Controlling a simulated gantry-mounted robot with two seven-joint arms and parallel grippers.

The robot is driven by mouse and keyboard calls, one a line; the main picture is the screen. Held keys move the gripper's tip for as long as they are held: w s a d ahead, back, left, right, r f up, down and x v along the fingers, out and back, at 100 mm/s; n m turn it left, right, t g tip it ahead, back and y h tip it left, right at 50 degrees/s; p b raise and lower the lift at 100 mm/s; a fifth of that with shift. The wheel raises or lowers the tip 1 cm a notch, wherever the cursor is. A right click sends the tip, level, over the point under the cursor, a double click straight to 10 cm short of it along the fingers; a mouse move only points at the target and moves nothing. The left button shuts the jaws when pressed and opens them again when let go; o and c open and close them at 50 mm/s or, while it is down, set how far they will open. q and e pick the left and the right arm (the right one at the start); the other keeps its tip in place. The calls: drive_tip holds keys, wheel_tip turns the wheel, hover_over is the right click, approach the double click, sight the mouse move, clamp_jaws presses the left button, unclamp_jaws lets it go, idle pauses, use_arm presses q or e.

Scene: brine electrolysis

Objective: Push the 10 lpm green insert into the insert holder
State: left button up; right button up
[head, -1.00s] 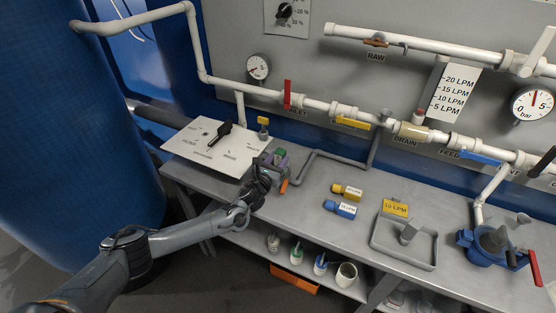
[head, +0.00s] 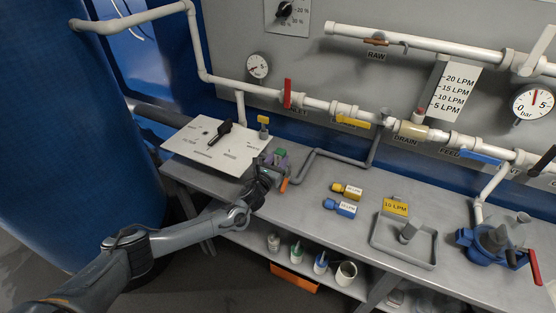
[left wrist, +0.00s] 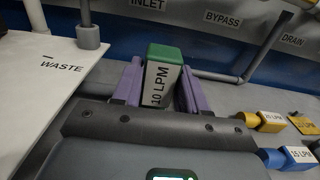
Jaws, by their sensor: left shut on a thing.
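The green insert (head: 281,152) has a green end and a pale grey body labelled 10 LPM. It also shows in the left wrist view (left wrist: 162,80), upright between two purple fingers. My left gripper (head: 277,160) is shut on it, above the bench near the right edge of the white panel. The insert's lower end is hidden by the gripper. I cannot tell for sure whether this is the insert holder. My right gripper is not in view.
A yellow insert (head: 347,189) and a blue insert (head: 340,208) lie on the bench between my gripper and the tray. White pipes with valves run along the back. A blue pump-like device (head: 490,245) stands at the right. Small bottles (head: 297,252) stand on the lower shelf.

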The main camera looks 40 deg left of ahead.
use_arm(q)
drive_tip(key=shift+f+b, duration=0.6)
drive_tip(key=shift+f, duration=1.2)
idle(3.4)
drive_tip(key=o, duration=1.2)
drive_tip(key=shift+o, duration=0.2)
drive_tip(key=shift+s, duration=0.1)
